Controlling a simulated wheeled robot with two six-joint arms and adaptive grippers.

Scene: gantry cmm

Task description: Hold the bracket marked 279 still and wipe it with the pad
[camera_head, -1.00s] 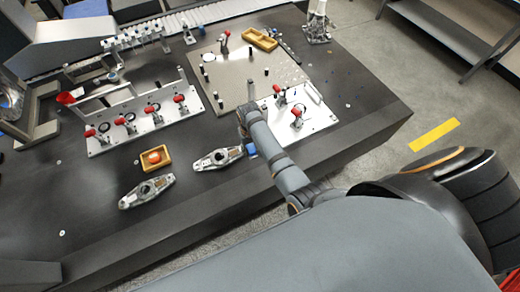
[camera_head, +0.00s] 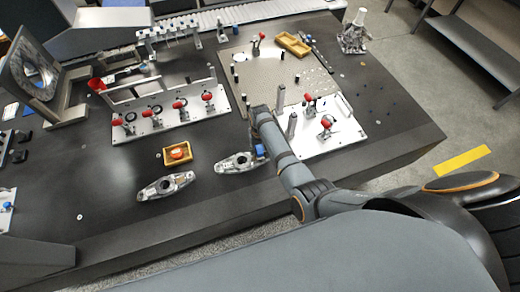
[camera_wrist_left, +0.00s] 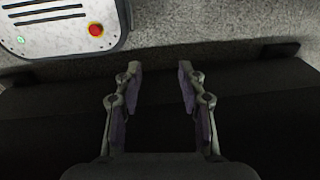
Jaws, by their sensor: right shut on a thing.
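Two grey metal brackets lie on the dark table: one (camera_head: 166,186) at the front left, one (camera_head: 240,163) nearer the middle. The number 279 cannot be read on either. My right gripper (camera_head: 256,140) is mostly hidden behind its own arm, just beside the right-hand bracket. A small blue patch (camera_head: 260,151), possibly the pad, shows at the gripper next to that bracket's right end; contact cannot be told. My left gripper (camera_wrist_left: 160,85) is open and empty in the left wrist view, over a dark surface and grey floor, and is not in the head view.
A yellow tray (camera_head: 166,155) with an orange thing stands behind the brackets. A white fixture plate with red-handled clamps (camera_head: 150,122) is behind it. Another clamp plate (camera_head: 345,130) lies right of my arm. A panel with a red button (camera_wrist_left: 60,25) shows in the left wrist view.

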